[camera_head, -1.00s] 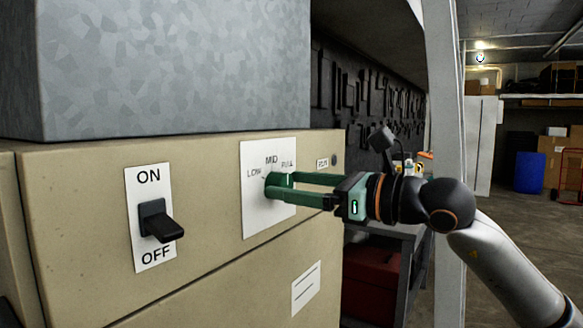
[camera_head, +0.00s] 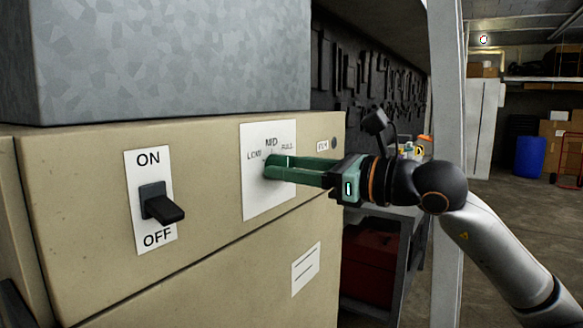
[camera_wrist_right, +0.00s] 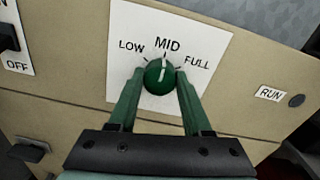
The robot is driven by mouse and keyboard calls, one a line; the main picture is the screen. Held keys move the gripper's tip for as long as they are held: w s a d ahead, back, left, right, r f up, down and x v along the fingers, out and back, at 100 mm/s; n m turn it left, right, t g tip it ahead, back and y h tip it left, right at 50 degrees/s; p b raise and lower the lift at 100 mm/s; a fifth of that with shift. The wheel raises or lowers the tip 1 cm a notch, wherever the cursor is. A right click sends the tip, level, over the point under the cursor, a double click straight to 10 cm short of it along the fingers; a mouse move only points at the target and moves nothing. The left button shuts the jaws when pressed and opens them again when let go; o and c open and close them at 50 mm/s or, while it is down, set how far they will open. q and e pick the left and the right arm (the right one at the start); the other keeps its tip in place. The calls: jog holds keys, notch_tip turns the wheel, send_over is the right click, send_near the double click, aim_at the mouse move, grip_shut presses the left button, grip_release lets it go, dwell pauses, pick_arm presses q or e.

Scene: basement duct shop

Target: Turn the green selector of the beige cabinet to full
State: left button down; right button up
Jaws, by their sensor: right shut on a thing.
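The beige cabinet (camera_head: 90,220) fills the left of the head view. The green selector (camera_wrist_right: 152,77) is a round knob with a white pointer line, on a white plate (camera_head: 257,203) marked LOW, MID and FULL. In the right wrist view its line points up at about MID. My right gripper (camera_head: 272,167) is shut on the selector, one finger on each side; it also shows in the right wrist view (camera_wrist_right: 160,76). In the head view the fingers hide most of the knob. My left gripper is not in view.
A black lever switch (camera_head: 160,204) on an ON/OFF plate sticks out left of the selector. A RUN label (camera_wrist_right: 269,93) and a dark round part (camera_wrist_right: 297,100) sit to the right. A grey post (camera_head: 447,90) and a red box (camera_head: 369,265) stand right of the cabinet.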

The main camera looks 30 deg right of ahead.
grip_shut()
jog(key=shift+m, duration=0.3)
jog(key=shift+m+b, duration=1.3)
jog(key=shift+m, duration=4.4)
